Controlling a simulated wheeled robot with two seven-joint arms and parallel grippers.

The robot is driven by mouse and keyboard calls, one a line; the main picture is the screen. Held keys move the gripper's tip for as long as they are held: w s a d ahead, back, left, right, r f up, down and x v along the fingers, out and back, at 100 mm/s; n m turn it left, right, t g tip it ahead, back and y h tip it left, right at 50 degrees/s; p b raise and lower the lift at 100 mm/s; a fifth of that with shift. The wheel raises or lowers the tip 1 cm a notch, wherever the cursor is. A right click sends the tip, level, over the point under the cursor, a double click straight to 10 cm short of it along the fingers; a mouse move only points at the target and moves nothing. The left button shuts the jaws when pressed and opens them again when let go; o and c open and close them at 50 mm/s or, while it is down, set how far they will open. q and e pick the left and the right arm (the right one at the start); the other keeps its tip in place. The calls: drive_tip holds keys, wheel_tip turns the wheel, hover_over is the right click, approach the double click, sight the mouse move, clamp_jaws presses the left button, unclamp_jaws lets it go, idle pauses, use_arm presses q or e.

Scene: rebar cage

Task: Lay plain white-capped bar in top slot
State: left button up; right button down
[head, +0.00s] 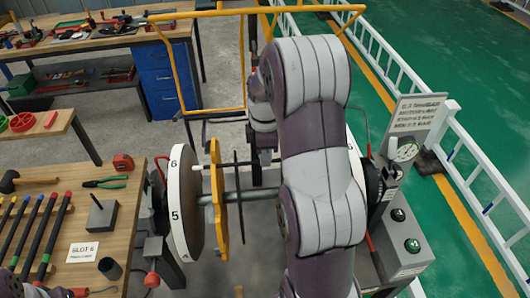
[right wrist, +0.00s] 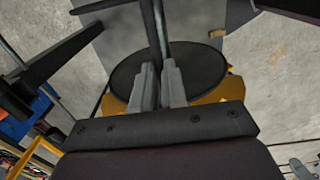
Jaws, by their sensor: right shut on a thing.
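Behind the fingers are a black disc (right wrist: 198,72) and a yellow plate (right wrist: 222,92). In the head view the fixture has a white-faced wheel (head: 180,200) numbered 5 and 6 and a yellow plate (head: 216,175) on a shaft. The top slot is not clearly distinguishable.
A yellow frame (head: 175,65) stands behind the fixture. A gauge panel (head: 405,205) stands right of my arm.

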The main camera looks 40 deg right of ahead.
drive_tip(key=shift+w+f, duration=0.15)
drive_tip(key=shift+w, duration=0.2)
drive_tip(key=c, duration=1.4)
unclamp_jaws()
drive_tip(key=shift+o, duration=1.2)
drive_tip(key=shift+s, duration=0.15)
use_arm(q)
drive_tip(key=shift+f, duration=0.1)
use_arm(e)
drive_tip(key=shift+s, duration=0.15)
use_arm(q)
drive_tip(key=shift+w, duration=0.1)
use_arm(e)
drive_tip(key=shift+r, duration=0.2)
